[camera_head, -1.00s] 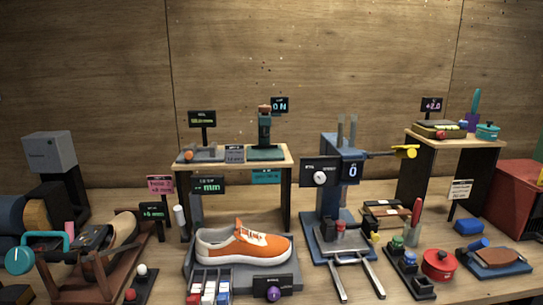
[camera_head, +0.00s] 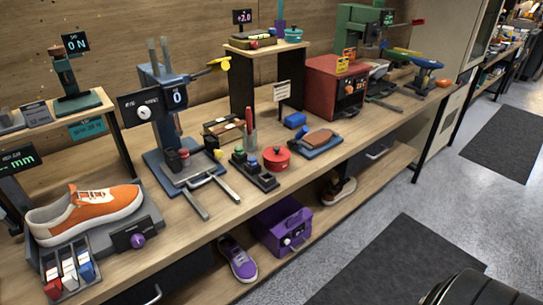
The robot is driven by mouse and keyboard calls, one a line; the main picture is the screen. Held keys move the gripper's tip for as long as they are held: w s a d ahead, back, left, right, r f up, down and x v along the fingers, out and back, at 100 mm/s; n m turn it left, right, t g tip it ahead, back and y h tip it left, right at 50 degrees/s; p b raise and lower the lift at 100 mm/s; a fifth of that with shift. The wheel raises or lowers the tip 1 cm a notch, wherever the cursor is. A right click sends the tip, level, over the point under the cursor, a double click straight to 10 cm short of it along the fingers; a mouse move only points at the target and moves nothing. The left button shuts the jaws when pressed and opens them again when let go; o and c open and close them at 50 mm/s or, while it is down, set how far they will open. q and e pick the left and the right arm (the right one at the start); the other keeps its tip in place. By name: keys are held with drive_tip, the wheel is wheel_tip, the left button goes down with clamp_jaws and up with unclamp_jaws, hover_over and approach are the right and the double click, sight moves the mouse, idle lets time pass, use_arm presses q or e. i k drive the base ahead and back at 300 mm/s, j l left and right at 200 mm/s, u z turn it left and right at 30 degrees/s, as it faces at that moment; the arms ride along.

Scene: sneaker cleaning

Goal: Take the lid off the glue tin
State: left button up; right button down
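A round red tin (camera_head: 277,159) with a lid and a knob on top stands on the workbench (camera_head: 222,203), to the right of a black tool holder. A smaller teal lidded pot (camera_head: 293,35) stands on the raised shelf behind it. No readable label shows which of the two is the glue tin. Both lids appear to be on. Neither of my grippers is in view.
The black holder (camera_head: 262,180) with a red-handled tool is close to the red tin's left. A brown piece on a blue base (camera_head: 317,139) lies to its right. An orange sneaker (camera_head: 85,213) sits at the left. A red machine (camera_head: 335,85) stands behind right. Open floor lies right.

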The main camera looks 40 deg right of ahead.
sight(276, 154)
drive_tip(key=l, duration=0.7)
drive_tip(key=i+l+u, duration=0.1)
drive_tip(key=l, duration=0.55)
